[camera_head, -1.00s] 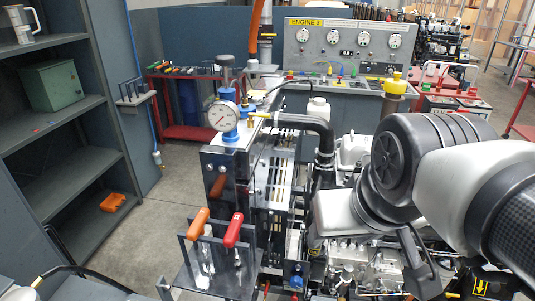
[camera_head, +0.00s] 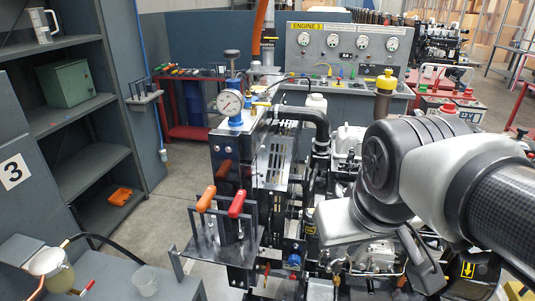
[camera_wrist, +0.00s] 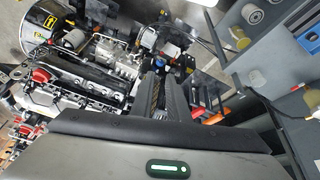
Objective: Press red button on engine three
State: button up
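The engine three panel (camera_head: 345,62) stands upright at the back, with a yellow "ENGINE 3" label (camera_head: 306,27), several round gauges and a control desk below. Small coloured parts sit on the desk; I cannot make out a red button for sure. The engine (camera_head: 365,255) fills the lower middle, partly hidden by my arm. My gripper (camera_head: 428,272) hangs at the lower right over the engine, well in front of the panel. In the wrist view my gripper (camera_wrist: 163,78) points at the engine area, its two grey fingers close together and nothing seen held.
A pressure gauge (camera_head: 230,102) and a stand with orange and red handles (camera_head: 220,205) are left of the engine. Grey shelves (camera_head: 85,165) line the left side. The floor (camera_head: 165,205) between is clear.

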jog(key=d+f+n+g+h+b, duration=0.1)
jog(key=f, duration=0.2)
jog(key=d+f+n+g+b, duration=0.1)
jog(key=f+n, duration=0.1)
jog(key=f, duration=0.1)
jog(key=f+n+g+h+b, duration=0.1)
jog(key=f, duration=0.3)
jog(key=shift+w+d+g+h, duration=0.3)
jog(key=shift+w+d, duration=0.05)
jog(key=shift+d, duration=0.05)
grip_shut()
jog(key=w+d+f+n+h+b, duration=0.2)
jog(key=w+f+n+h+b, duration=0.25)
jog(key=f+n, duration=0.4)
jog(key=w+d+f+n+h+b, duration=0.35)
jog(key=f+n+h, duration=0.25)
jog(key=f+n, duration=0.25)
jog(key=w+a+f+n+t+y+b, duration=0.2)
jog(key=a+f+n+t+y+b, duration=0.1)
jog(key=f+n, duration=0.6)
jog(key=w+a+f+n+t+y+b, duration=0.3)
jog(key=a+f+n+t, duration=0.3)
jog(key=f+n, duration=0.4)
jog(key=w+a+f+n+t+y+b, duration=0.3)
jog(key=f+n+t, duration=0.3)
jog(key=f+n, duration=0.4)
notch_tip(320, 180, down, 2)
jog(key=shift+a+f+t, duration=0.1)
jog(key=shift+a+t, duration=0.2)
jog(key=shift+a, duration=0.45)
